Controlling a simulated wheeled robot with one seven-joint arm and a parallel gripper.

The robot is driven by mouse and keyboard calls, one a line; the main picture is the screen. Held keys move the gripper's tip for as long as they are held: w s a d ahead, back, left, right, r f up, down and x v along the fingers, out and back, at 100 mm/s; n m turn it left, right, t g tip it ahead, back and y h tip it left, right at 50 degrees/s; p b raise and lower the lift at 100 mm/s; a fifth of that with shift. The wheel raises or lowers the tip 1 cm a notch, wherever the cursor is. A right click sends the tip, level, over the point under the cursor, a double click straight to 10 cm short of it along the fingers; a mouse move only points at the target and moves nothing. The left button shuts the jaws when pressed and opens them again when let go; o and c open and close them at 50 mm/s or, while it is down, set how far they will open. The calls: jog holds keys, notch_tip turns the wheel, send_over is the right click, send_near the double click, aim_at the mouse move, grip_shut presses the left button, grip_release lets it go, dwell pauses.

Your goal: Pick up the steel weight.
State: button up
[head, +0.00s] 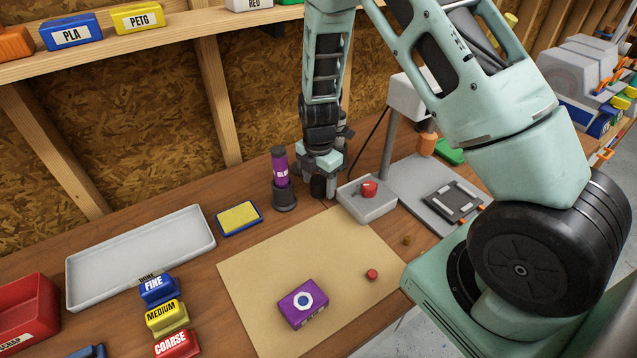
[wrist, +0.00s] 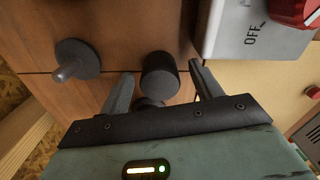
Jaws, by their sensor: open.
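The steel weight appears to be the short dark grey cylinder (wrist: 160,76) in the wrist view. It stands on the wooden bench, and its top shows between the two fingertips. My gripper (wrist: 161,71) is open, with one finger on each side of it and a visible gap to each. In the head view my gripper (head: 322,176) points down at the back of the bench, with the dark weight (head: 318,187) low beside the fingers. Its far side is hidden there.
A grey switch box (head: 367,199) with a red knob stands close to the right of the gripper. A purple glue stick (head: 280,168) in a dark holder stands close to the left. A dark disc with a peg (wrist: 76,60) is nearby. The tan mat (head: 255,285) is mostly clear.

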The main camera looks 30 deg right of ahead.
jog(key=shift+f, duration=0.3)
jog(key=shift+c, duration=0.2)
jog(key=c, duration=1.3)
jog(key=shift+r, duration=0.1)
